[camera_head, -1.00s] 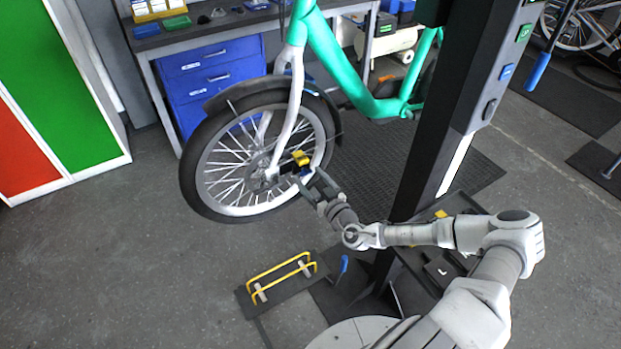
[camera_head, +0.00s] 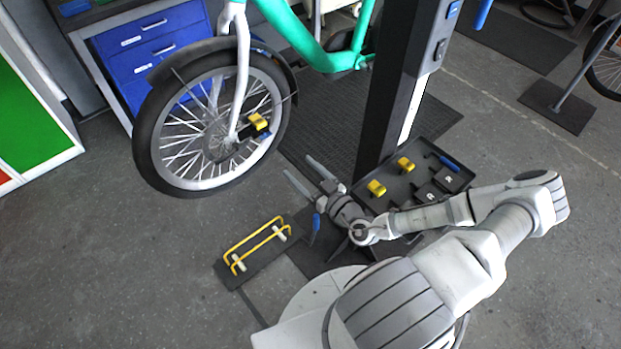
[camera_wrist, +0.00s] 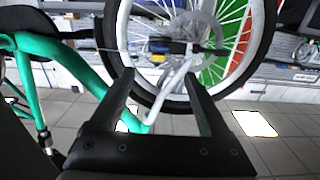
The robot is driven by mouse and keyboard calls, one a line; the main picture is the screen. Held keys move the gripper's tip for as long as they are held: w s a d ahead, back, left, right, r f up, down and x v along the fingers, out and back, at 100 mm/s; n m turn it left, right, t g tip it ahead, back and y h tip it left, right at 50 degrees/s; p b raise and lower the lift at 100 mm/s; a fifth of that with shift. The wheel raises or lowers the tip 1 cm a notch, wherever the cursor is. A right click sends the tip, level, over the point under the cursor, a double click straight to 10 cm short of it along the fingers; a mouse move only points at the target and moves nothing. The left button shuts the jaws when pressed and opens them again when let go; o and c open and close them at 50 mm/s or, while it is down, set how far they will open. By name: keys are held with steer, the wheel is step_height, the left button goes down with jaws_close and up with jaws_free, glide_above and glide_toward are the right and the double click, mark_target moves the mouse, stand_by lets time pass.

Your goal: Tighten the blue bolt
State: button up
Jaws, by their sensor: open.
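The bike's front wheel (camera_head: 205,130) has a yellow-and-black part (camera_head: 257,123) at its hub. A blue bolt cannot be made out clearly there at this size. My gripper (camera_head: 297,166) is open and empty, below and to the right of the hub, clear of the wheel and pointing up toward it. In the wrist view my gripper's spread fingers (camera_wrist: 160,75) frame the white fork (camera_wrist: 172,90), with the dark hub part (camera_wrist: 165,46) beyond the fingertips. Nothing is between the fingers.
A black tray (camera_head: 385,208) beside the dark post (camera_head: 393,90) holds yellow pieces, dark blocks and a blue-handled tool. A yellow-railed stand (camera_head: 222,268) lies on the floor. Blue drawers (camera_head: 140,55) stand behind the wheel. The floor at left is clear.

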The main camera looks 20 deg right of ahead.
steer(key=shift+v, duration=1.75)
steer(key=s+a+r+m+g+y, duration=0.25)
steer(key=r+m+g, duration=0.2)
steer(key=m, duration=0.65)
steer(key=s+a+r+m+g+y, duration=0.1)
steer(key=s+a+r+m+g, duration=0.2)
steer(key=m+g, duration=0.55)
steer(key=s+a+r+m+g+y, duration=0.2)
steer(key=s+a+r+m+g, duration=0.15)
steer(key=m, duration=0.95)
steer(key=s+d+r+n+t+h, duration=0.1)
steer(key=s+r+n+h, duration=0.1)
steer(key=r+n, duration=0.5)
steer(key=s+r+n+t+h, duration=0.2)
steer(key=r+n+h, duration=0.3)
steer(key=r+n, duration=0.3)
steer(key=s+d+r+n+t+h, duration=0.1)
steer(key=r+n, duration=0.6)
steer(key=n, duration=0.7)
steer(key=s+t+h, duration=0.1)
steer(key=s+h, duration=0.1)
steer(key=h, duration=0.1)
steer(key=shift+s+d+r, duration=0.2)
steer(key=shift+d+r, duration=0.1)
steer(key=shift+d, duration=0.05)
